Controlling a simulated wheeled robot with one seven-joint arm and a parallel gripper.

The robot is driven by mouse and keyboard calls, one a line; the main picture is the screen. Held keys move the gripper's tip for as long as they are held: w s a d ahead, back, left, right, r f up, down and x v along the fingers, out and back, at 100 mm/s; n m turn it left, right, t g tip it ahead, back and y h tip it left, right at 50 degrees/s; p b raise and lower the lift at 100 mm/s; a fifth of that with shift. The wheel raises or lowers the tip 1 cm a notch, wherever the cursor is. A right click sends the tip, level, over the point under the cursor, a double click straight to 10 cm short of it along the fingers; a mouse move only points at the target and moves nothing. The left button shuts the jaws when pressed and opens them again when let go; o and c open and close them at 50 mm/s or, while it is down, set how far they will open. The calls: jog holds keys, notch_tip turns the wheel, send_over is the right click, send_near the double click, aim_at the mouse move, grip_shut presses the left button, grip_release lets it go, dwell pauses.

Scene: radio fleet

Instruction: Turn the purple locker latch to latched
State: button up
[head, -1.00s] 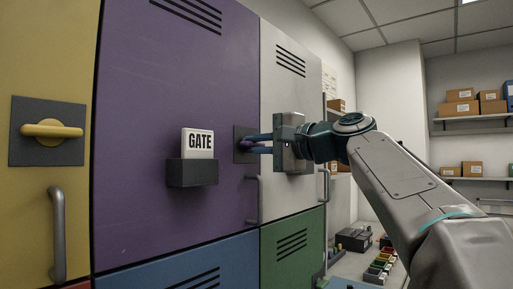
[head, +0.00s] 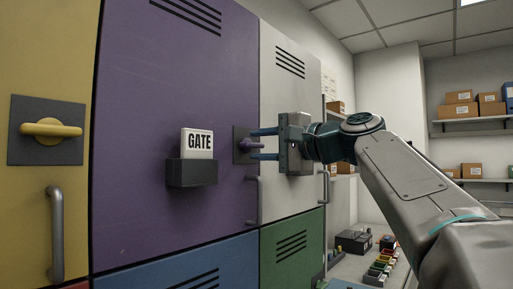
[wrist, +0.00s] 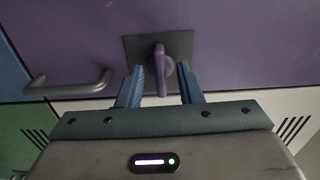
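The purple locker latch (head: 247,145) is a purple handle on a dark square plate on the purple door (head: 175,85). In the head view its handle lies roughly level, like the yellow one. My gripper (head: 258,144) is open in front of the plate, one blue finger above the handle and one below. In the wrist view the latch (wrist: 161,70) sits between the two fingertips (wrist: 160,69), with a gap visible on each side. My gripper holds nothing.
A GATE sign (head: 198,144) in a dark holder is on the purple door, left of the latch. The purple door's pull handle (head: 252,200) is just below the latch. A yellow latch (head: 50,129) is far left. A white locker door (head: 288,75) is at right.

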jog(key=b+v, duration=0.2)
jog(key=v, duration=1)
jog(key=shift+s+d, duration=0.2)
